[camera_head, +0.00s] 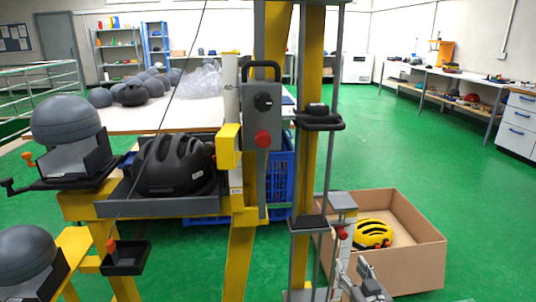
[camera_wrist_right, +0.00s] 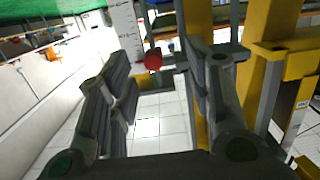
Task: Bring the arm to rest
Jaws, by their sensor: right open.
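My right gripper (camera_head: 366,284) shows at the bottom of the head view, right of the yellow tower column (camera_head: 305,150) and in front of the cardboard box. In the right wrist view its two dark fingers (camera_wrist_right: 156,75) are apart with nothing held between them. A red knob (camera_wrist_right: 152,60) shows in the gap, seemingly beyond the fingertips; I cannot tell the exact distance. A small carriage with a red knob (camera_head: 342,234) stands just above the gripper in the head view. My left gripper is not in view.
A black helmet (camera_head: 174,165) sits in a grey tray on the tower's left. Grey headforms (camera_head: 66,122) stand at far left. A cardboard box (camera_head: 415,258) holds a yellow helmet (camera_head: 373,233). The green floor (camera_head: 440,150) at right is clear.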

